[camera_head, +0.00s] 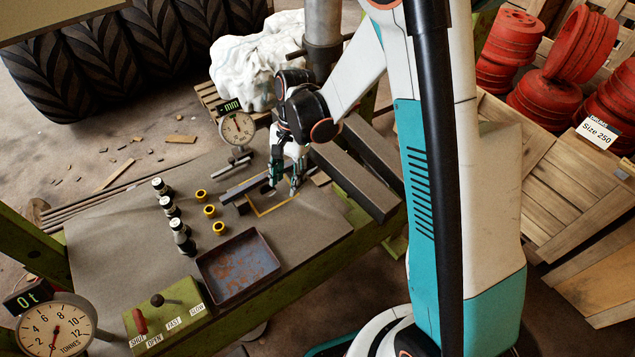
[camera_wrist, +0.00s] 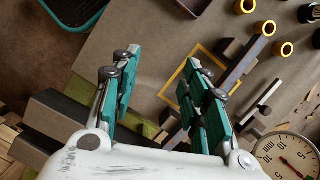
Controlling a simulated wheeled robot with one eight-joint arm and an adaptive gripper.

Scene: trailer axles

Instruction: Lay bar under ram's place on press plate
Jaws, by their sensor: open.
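My gripper (camera_head: 284,186) is open over the yellow-outlined area (camera_head: 262,211) of the grey press plate (camera_head: 310,222). In the wrist view the teal fingers (camera_wrist: 160,64) stand wide apart, with no bar between their tips. A dark, narrow bar (camera_head: 238,190) lies on the plate left of the fingers, by the outline's upper edge. It also shows beyond the right finger in the wrist view (camera_wrist: 243,66), lying diagonally. The grey ram column (camera_head: 322,35) rises behind my wrist; its lower end is hidden.
Two heavy dark beams (camera_head: 352,182) lie right of the gripper. A mm dial gauge (camera_head: 238,129) stands close behind. Yellow rings (camera_head: 209,211), dark bottles (camera_head: 170,207) and a rusty tray (camera_head: 238,266) occupy the left and front. A lever box (camera_head: 167,312) stands at the front.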

